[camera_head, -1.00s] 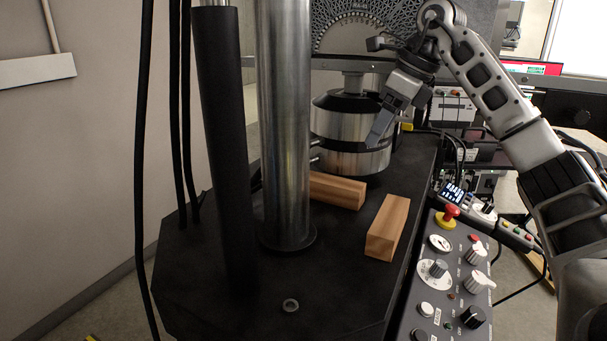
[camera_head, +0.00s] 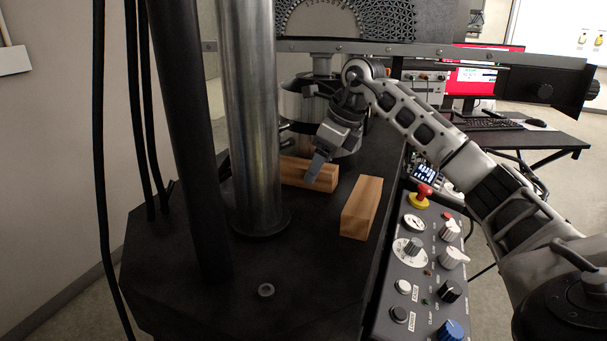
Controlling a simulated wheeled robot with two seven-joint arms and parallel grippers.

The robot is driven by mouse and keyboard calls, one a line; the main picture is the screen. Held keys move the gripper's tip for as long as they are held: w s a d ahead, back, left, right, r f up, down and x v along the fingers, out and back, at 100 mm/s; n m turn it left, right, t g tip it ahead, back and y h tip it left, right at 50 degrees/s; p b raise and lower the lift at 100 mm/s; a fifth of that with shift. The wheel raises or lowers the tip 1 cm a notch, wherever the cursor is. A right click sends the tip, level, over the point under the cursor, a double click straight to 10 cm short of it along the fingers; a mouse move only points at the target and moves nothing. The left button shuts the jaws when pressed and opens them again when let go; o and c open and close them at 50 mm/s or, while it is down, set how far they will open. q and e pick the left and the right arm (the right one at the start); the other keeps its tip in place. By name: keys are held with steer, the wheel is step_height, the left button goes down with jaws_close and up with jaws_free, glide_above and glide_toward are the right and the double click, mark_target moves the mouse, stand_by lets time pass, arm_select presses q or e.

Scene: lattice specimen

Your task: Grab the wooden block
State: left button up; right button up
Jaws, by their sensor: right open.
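Two wooden blocks lie on the black machine base. One block (camera_head: 361,208) lies in the open, nearer to me and to the right. The other block (camera_head: 322,178) lies behind it to the left, its left end close to the metal column. My right gripper (camera_head: 316,170) comes in from the right with its fingers pointing down in front of the farther block and hiding part of it. I see it side-on with nothing held; I cannot tell whether the fingers touch the block. My left gripper is out of view.
A thick metal column (camera_head: 252,120) and a dark post (camera_head: 190,140) stand left of the blocks. A metal cylinder (camera_head: 300,103) is behind my gripper. A control panel (camera_head: 408,290) with knobs and a red button (camera_head: 424,190) borders the base on the right.

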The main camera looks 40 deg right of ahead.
steer(key=shift+x, duration=1.1)
steer(key=c, duration=1.1)
steer(key=shift+r, duration=0.1)
steer(key=shift+c, duration=0.2)
